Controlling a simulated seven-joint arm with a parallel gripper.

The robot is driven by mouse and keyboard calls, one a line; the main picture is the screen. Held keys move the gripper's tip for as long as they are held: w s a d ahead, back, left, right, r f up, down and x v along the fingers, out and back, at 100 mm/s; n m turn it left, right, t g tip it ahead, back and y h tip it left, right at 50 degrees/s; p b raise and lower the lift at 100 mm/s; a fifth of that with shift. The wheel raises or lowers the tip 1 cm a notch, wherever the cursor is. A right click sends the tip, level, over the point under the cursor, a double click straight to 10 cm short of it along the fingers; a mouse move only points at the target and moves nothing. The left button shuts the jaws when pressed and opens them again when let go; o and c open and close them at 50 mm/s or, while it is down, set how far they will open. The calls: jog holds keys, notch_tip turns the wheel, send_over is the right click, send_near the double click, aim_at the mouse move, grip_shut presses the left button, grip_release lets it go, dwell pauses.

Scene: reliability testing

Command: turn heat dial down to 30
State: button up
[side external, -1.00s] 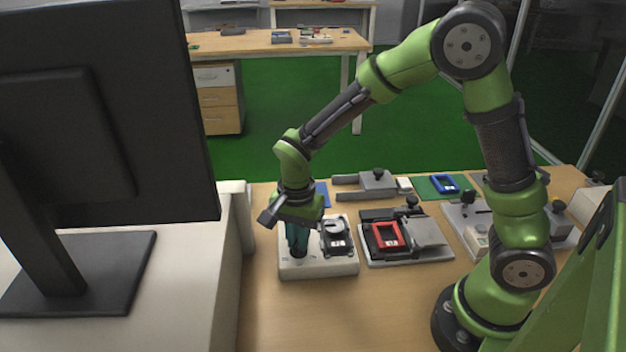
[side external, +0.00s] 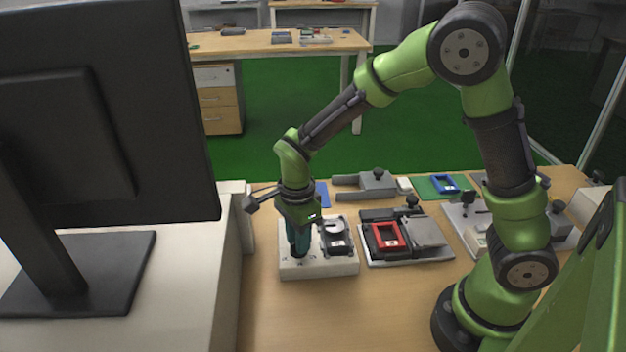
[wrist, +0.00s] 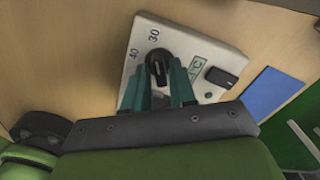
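The heat dial (wrist: 158,62) is a black knob on a white box (wrist: 135,45), seen in the wrist view with "30" and "40" printed beyond it. My gripper (wrist: 160,75) points down over the box, with its dark green fingers on either side of the knob, seemingly closed on it. The knob's pointer mark is too small to read surely. In the side view, my gripper (side external: 298,250) stands upright over the left part of the white box (side external: 320,269), and its fingers hide most of the dial.
A black rocker-like switch (wrist: 220,76) sits on the box right of the dial. A dark fixture with a round part (side external: 336,235) is on the box's right half. A fixture with a red frame (side external: 387,236) stands to the right. A monitor (side external: 100,110) is at left.

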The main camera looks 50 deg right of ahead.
jog(key=shift+o, duration=0.2)
jog(key=shift+r, duration=0.1)
jog(key=shift+r, duration=2.15)
